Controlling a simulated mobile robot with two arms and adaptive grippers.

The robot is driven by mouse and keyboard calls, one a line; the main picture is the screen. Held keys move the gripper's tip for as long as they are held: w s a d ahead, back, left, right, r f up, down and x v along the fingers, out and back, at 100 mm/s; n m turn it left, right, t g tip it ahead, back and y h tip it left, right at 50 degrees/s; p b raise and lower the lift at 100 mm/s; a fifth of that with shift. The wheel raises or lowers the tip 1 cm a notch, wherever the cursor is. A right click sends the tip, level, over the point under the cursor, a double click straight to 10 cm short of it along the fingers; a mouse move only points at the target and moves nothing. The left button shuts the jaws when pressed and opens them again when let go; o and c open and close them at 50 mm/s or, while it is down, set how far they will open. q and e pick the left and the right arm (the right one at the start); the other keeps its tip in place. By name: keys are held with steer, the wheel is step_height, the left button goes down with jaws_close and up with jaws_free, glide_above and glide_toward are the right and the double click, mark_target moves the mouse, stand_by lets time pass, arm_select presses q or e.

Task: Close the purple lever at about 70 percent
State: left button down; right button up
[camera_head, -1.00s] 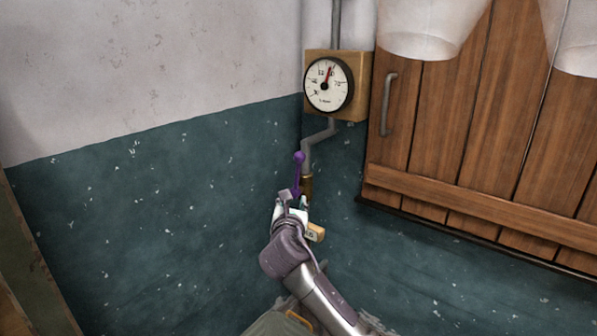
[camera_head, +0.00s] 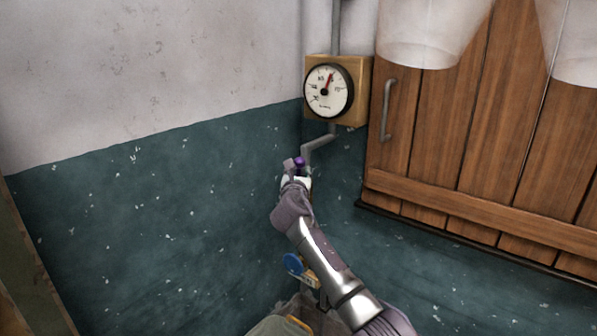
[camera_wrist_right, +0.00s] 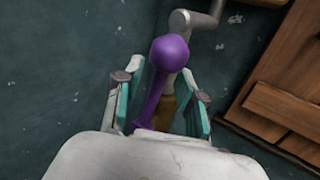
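The purple lever is upright on a brass valve body below the gauge. In the head view only its round knob (camera_head: 300,162) shows; my gripper hides the rest. In the right wrist view the purple lever (camera_wrist_right: 160,80) stands between the two teal-padded fingers. My right gripper (camera_head: 296,176) is at the lever; in the wrist view the gripper (camera_wrist_right: 163,97) is open, with gaps beside the stem, the left finger being nearer. The brass part (camera_wrist_right: 166,108) shows behind the lever. My left gripper is not in view.
A dial gauge (camera_head: 328,90) with a red needle pointing up and slightly right sits on a wooden block. A grey pipe (camera_head: 318,144) runs down from it. A blue round handle (camera_head: 293,263) is beside my arm. A wooden door (camera_head: 440,130) stands at the right.

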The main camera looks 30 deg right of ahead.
steer(key=shift+w+d, duration=0.25)
steer(key=shift+w, duration=0.15)
jaws_close()
